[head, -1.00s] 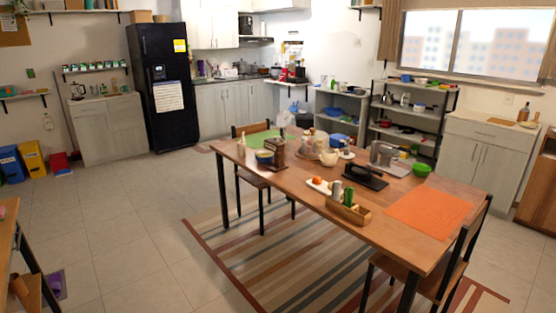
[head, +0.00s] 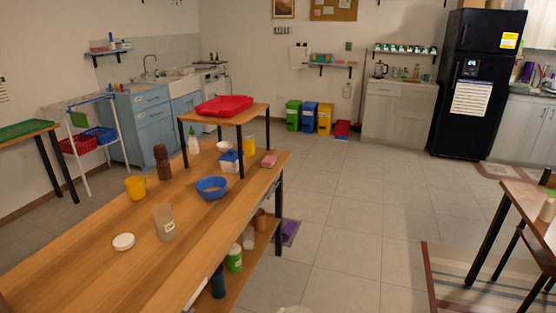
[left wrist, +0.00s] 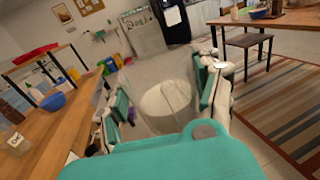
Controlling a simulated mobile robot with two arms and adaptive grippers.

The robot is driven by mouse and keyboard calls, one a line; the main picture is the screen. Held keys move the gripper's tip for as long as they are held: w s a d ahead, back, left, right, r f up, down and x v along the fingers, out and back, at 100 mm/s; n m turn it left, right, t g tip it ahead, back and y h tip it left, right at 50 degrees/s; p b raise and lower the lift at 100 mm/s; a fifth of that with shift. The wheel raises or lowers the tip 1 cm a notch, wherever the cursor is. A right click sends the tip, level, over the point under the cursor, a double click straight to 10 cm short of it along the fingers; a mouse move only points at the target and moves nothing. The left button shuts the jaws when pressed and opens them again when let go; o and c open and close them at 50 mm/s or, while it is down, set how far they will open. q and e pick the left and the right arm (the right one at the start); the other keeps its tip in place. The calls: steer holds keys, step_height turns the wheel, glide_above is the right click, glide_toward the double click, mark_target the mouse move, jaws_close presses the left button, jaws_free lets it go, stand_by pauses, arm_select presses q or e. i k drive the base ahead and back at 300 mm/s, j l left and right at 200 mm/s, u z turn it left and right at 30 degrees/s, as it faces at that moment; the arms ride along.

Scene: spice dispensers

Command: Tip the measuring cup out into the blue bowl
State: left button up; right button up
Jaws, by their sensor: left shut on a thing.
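In the left wrist view my left gripper (left wrist: 165,97) is shut on the clear measuring cup (left wrist: 170,82). A pale whitish mass shows inside the cup, low down. The blue bowl (head: 212,187) stands upright on the long wooden table in the head view, with something light inside it. The bowl also shows at the left of the left wrist view (left wrist: 53,102), apart from the gripper and the cup. My left gripper cannot be made out in the head view. My right gripper is in neither view.
On the wooden table (head: 110,270) stand a clear labelled jar (head: 164,222), a white lid (head: 123,242), a yellow mug (head: 135,188), a brown grinder (head: 162,163) and a blue-and-white container (head: 229,161). A raised shelf with a red tray (head: 223,105) stands behind the bowl.

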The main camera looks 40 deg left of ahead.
mark_target(210, 188)
steer(key=i+j+u, duration=0.1)
steer(key=i+u, duration=0.2)
steer(key=i, duration=0.4)
steer(key=i+l+u, duration=0.1)
steer(key=i+u, duration=0.2)
steer(key=i, duration=0.35)
steer(key=i+u, duration=0.3)
steer(key=i, duration=0.3)
steer(key=i+l+u, duration=0.3)
steer(key=i, duration=0.3)
steer(key=i+j+u, duration=0.1)
steer(key=u, duration=1.1)
